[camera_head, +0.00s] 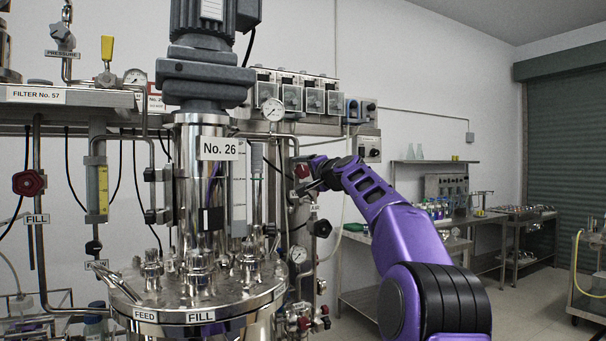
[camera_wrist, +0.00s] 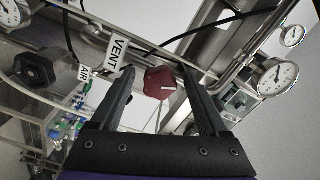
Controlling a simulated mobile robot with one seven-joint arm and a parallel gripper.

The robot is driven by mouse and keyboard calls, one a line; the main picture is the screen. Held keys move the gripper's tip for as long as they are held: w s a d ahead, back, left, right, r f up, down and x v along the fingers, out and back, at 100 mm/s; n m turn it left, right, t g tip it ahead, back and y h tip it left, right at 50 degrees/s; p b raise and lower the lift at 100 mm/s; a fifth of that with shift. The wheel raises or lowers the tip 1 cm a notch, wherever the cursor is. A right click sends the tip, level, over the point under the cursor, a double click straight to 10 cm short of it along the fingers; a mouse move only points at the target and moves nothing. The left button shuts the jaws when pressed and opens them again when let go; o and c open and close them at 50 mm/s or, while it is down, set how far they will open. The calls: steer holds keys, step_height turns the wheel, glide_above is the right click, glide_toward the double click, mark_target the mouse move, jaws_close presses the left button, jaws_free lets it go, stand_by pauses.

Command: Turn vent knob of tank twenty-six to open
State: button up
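Tank twenty-six, with a steel lid (camera_head: 240,300) and a "No. 26" label (camera_head: 222,148), stands in the middle of the head view. The red vent knob (camera_head: 301,170) is to the right of its column. In the wrist view the red knob (camera_wrist: 160,82) has a white mark, and a tilted "VENT" label (camera_wrist: 118,50) is beside it. My gripper (camera_wrist: 158,75) is open, with one finger on each side of the knob in the picture. A gap shows on the left; the right fingertip looks closer. I cannot tell if it touches. In the head view my gripper (camera_head: 316,174) is at the knob, partly hidden.
A black knob (camera_wrist: 35,65) with an "AIR" label (camera_wrist: 85,73) is left of the vent knob. A pressure gauge (camera_wrist: 272,78) and steel pipes are to the right. A black cable crosses behind the fingers. A bench (camera_head: 362,300) stands behind my arm.

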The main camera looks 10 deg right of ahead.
stand_by(0.3)
steer(key=b+v, duration=0.1)
steer(key=v, duration=1.6)
steer(key=shift+s, duration=0.15)
